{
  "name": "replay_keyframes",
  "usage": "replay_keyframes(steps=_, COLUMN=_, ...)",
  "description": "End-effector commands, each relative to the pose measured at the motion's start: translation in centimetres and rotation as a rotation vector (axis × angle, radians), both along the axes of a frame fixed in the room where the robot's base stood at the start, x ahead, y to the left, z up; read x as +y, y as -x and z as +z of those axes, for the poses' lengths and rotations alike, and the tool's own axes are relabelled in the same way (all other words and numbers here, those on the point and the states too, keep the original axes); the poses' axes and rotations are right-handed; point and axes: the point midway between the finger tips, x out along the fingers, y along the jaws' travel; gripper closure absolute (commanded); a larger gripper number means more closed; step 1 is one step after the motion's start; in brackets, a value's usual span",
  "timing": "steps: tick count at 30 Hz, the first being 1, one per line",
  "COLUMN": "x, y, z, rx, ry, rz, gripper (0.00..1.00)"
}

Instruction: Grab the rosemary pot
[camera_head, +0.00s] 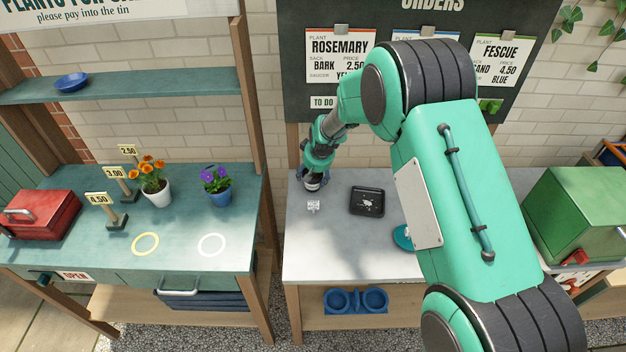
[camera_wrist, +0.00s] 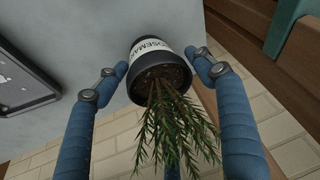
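The rosemary pot (camera_wrist: 157,52) is dark with a white name label and holds a green, needle-leaved plant (camera_wrist: 175,125). In the wrist view it lies between the tips of my gripper's two blue fingers (camera_wrist: 159,64). The fingertips are close to the pot's sides, one on each side; I cannot tell whether they touch or press on it. In the head view my gripper (camera_head: 313,178) is low at the back left of the grey bench, and the pot is mostly hidden by it.
A black tray (camera_head: 367,201) lies on the grey bench (camera_head: 335,250) right of my gripper. A small white marking (camera_head: 313,206) is in front. A teal saucer (camera_head: 402,238) is partly behind my arm. The left green table (camera_head: 185,255) holds two flower pots and price signs.

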Motion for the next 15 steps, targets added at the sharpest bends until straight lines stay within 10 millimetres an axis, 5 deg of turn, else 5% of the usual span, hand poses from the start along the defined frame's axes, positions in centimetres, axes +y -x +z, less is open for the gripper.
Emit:
replay_keyframes(steps=1, x=0.01, y=-0.01, z=0.0, rx=0.0, ry=0.0, rz=0.0, gripper=0.48)
replay_keyframes(steps=5, x=0.01, y=-0.01, z=-0.01, rx=0.0, ry=0.0, rz=0.0, gripper=0.74)
replay_keyframes(steps=15, x=0.02, y=-0.06, z=0.33, rx=-0.002, ry=-0.001, rz=0.0, gripper=0.74)
